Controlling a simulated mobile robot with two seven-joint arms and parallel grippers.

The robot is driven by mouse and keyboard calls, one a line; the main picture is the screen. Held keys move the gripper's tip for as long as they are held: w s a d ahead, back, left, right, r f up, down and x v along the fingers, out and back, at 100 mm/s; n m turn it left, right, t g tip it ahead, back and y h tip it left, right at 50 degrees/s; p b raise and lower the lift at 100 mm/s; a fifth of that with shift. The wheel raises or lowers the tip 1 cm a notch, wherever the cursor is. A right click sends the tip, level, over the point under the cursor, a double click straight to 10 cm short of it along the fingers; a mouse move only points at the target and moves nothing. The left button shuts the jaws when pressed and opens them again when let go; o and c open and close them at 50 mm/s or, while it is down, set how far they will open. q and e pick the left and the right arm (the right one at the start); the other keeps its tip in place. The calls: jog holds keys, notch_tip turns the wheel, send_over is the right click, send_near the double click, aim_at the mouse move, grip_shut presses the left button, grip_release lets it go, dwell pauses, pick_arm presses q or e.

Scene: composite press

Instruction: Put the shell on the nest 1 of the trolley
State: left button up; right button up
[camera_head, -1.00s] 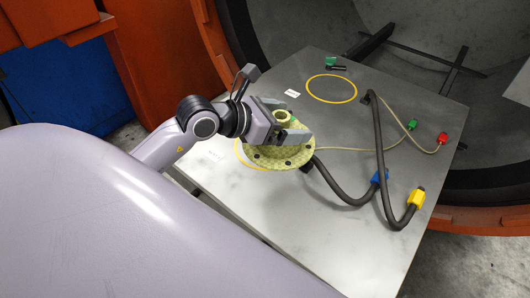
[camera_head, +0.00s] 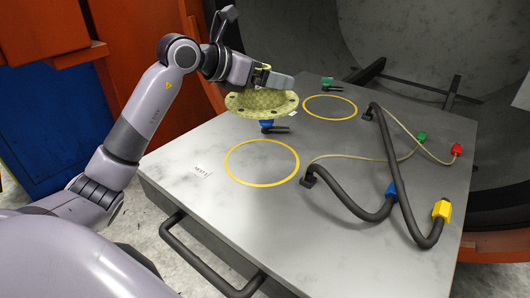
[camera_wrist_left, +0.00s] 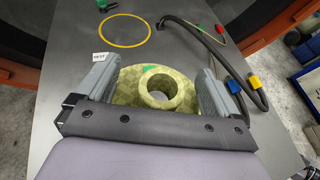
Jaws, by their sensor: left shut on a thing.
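The shell (camera_head: 262,104) is a round, yellow-green flanged part with holes around its rim. My left gripper (camera_head: 270,80) is shut on it and holds it raised above the trolley (camera_head: 215,215), beyond the near nest. In the left wrist view the shell (camera_wrist_left: 158,90) sits between the two grey fingers, with its round collar and a green mark showing. The near yellow ring (camera_head: 262,163) is bare and fully visible, with a small label (camera_head: 200,171) to its left that seems to read nest 1. My right gripper is not in view.
A second yellow ring (camera_head: 330,107) lies empty farther back. A blue fitting with a dark lever (camera_head: 268,126) is below the shell, and a green one (camera_head: 327,83) stands behind. Dark hoses with blue (camera_head: 391,190) and yellow (camera_head: 441,210) ends cross the right side.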

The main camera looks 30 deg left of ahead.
pick_arm(q)
notch_tip(320, 180, down, 13)
jog(key=b, duration=0.2)
jog(key=shift+r+b, duration=0.15)
jog(key=shift+b, duration=0.2)
notch_tip(320, 180, down, 4)
jog(key=shift+r+b, duration=0.2)
jog(key=shift+b, duration=0.3)
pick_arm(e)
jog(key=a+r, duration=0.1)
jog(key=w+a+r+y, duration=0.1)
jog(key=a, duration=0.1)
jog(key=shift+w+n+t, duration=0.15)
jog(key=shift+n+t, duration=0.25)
pick_arm(q)
jog(key=o, duration=0.8)
jog(key=shift+f, duration=0.1)
jog(key=shift+o, duration=0.2)
jog(key=p+v, duration=0.1)
jog(key=v, duration=1.1)
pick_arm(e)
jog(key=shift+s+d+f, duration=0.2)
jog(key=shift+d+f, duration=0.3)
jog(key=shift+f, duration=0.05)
